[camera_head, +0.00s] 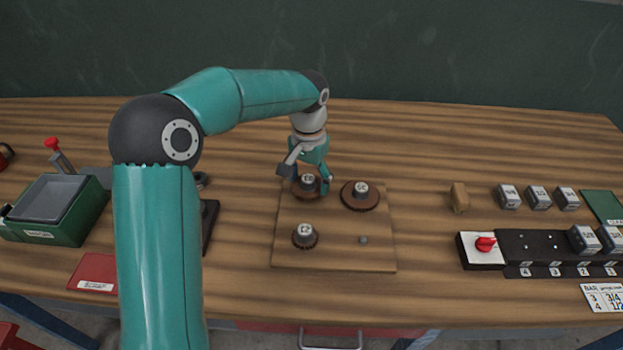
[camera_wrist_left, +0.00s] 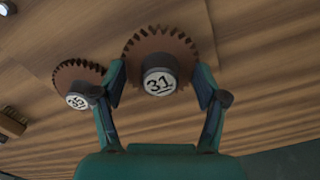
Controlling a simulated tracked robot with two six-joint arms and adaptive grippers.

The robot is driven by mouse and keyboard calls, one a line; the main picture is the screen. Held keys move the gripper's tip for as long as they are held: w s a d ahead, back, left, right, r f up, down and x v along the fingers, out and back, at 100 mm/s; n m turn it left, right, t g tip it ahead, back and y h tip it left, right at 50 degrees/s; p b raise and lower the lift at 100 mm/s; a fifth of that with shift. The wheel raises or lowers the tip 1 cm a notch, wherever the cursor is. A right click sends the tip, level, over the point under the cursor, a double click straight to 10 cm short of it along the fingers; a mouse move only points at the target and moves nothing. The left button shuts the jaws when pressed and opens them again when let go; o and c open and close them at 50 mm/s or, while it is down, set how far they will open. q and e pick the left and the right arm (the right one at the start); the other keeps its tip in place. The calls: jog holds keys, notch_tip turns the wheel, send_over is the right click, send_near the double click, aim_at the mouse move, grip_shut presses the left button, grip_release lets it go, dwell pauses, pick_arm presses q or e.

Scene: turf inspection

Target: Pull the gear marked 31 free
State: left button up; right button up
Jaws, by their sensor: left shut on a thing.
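The brown toothed gear marked 31 (camera_wrist_left: 160,45) is between the fingers of my left gripper (camera_wrist_left: 161,86) in the left wrist view, its pale numbered hub facing me. The fingers are shut on it at opposite sides. In the head view my left gripper (camera_head: 306,181) is over the far left part of a wooden board (camera_head: 335,258), with the held gear (camera_head: 307,191) under it. I cannot tell whether this gear is clear of its post. A second gear (camera_head: 361,203) is at right on the board, and a small gear (camera_head: 304,246) is nearer. My right gripper is not in view.
A bare short peg (camera_head: 364,240) stands at the board's front right. A tan block (camera_head: 459,197), grey numbered blocks (camera_head: 509,197) and a black strip with a red knob (camera_head: 485,244) are at right. A green box (camera_head: 58,208) stands at left.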

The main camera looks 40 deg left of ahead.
pick_arm(q)
jog(key=shift+r, duration=0.1)
jog(key=shift+r+p, duration=2.2)
jog(key=shift+r, duration=0.3)
jog(key=shift+s, duration=0.1)
jog(key=shift+f, duration=0.1)
